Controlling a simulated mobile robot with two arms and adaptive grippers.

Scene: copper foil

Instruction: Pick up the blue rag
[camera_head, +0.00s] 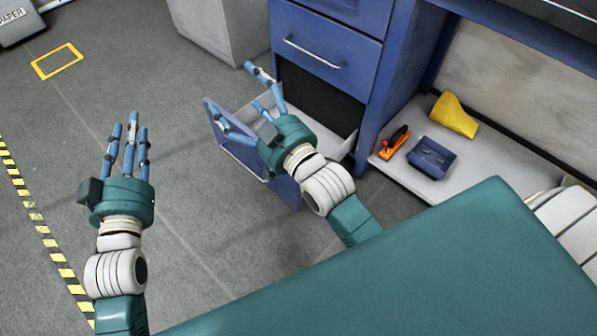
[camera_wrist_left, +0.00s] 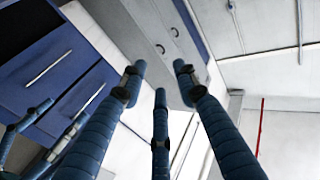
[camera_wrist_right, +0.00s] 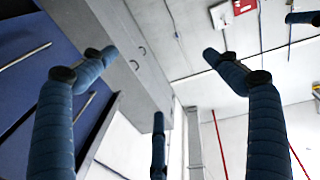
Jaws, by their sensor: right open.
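My left gripper (camera_head: 126,125) is open and empty above the bare floor, left of the drawer. Its fingers stand nearly straight and apart in the left wrist view (camera_wrist_left: 157,85).
A blue cabinet (camera_head: 335,45) stands behind the drawer. Grey floor (camera_head: 185,90) is clear at left.

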